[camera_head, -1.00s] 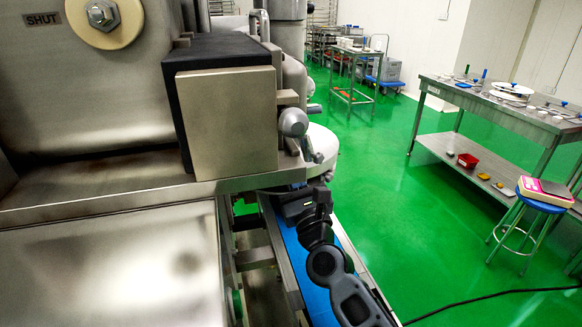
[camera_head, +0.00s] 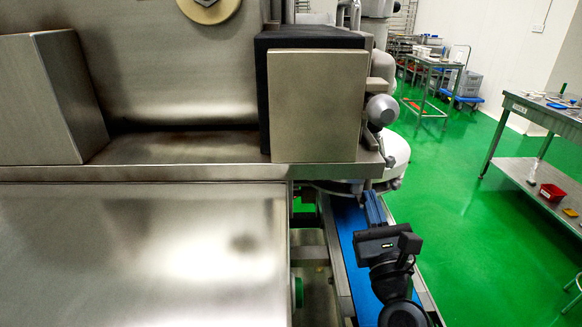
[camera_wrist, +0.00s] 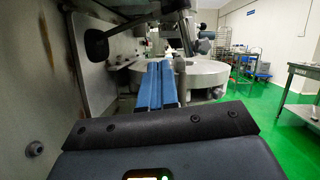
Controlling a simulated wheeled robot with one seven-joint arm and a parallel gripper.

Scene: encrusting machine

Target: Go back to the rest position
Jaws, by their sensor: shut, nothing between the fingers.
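My gripper (camera_head: 375,206) shows in the head view above a blue conveyor belt (camera_head: 352,232), beside the steel encrusting machine (camera_head: 320,105). In the wrist view its two blue fingers (camera_wrist: 160,86) lie side by side, shut and empty. They point at a pale round part (camera_wrist: 205,76) of the machine. Whether the fingers touch anything in front of them, I cannot tell. My arm reaches in from the bottom of the head view.
Steel machine panels (camera_head: 140,250) fill the left. Green floor (camera_head: 455,220) is free to the right. A steel table (camera_head: 540,112) with a red bin (camera_head: 551,192) on its lower shelf stands at the right. A trolley (camera_head: 432,75) stands further back.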

